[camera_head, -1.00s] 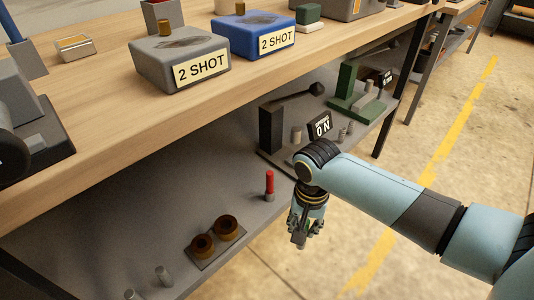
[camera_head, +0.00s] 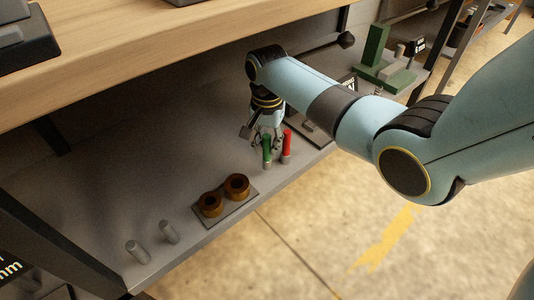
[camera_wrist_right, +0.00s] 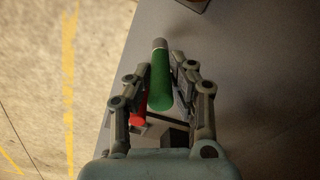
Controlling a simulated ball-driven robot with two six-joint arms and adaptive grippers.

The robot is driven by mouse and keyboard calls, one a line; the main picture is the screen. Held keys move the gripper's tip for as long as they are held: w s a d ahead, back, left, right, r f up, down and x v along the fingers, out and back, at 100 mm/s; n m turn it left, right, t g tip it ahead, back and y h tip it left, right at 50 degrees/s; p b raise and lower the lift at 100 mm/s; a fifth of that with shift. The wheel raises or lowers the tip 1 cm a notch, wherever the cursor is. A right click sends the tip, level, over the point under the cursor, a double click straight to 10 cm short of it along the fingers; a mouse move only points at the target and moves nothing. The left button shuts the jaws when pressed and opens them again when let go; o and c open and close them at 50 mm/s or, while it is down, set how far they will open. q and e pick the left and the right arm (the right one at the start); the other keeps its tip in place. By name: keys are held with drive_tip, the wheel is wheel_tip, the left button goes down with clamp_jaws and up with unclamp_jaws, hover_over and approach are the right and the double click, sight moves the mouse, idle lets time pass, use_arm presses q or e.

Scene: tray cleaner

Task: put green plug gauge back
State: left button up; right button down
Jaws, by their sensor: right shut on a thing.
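The green plug gauge (camera_head: 267,150) is upright between the fingers of my right gripper (camera_head: 265,140), with its grey end pointing down. In the right wrist view the green gauge (camera_wrist_right: 158,80) sits between both fingers of the shut gripper (camera_wrist_right: 160,92). I cannot tell whether its lower end touches the shelf (camera_head: 120,195). A red plug gauge (camera_head: 288,143) stands just right of it; it also shows in the right wrist view (camera_wrist_right: 138,112), partly hidden by a finger. My left gripper is not in view.
A small plate with two brown rings (camera_head: 237,186) lies on the shelf left of the gripper. Two grey cylinders (camera_head: 168,232) stand nearer the front left. The wooden bench top (camera_head: 150,60) hangs above. A green stand (camera_head: 380,60) is at the back right.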

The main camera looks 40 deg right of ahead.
wheel_tip(320, 180, down, 2)
drive_tip(key=shift+s+f+b, duration=0.15)
drive_tip(key=shift+b, duration=0.25)
drive_tip(key=shift+f, duration=0.3)
drive_tip(key=shift+r, duration=0.2)
drive_tip(key=c, duration=1.6)
unclamp_jaws()
drive_tip(key=shift+f, duration=0.15)
drive_tip(key=o, duration=0.4)
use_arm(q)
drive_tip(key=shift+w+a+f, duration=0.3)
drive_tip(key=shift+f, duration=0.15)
use_arm(e)
drive_tip(key=shift+o, duration=0.2)
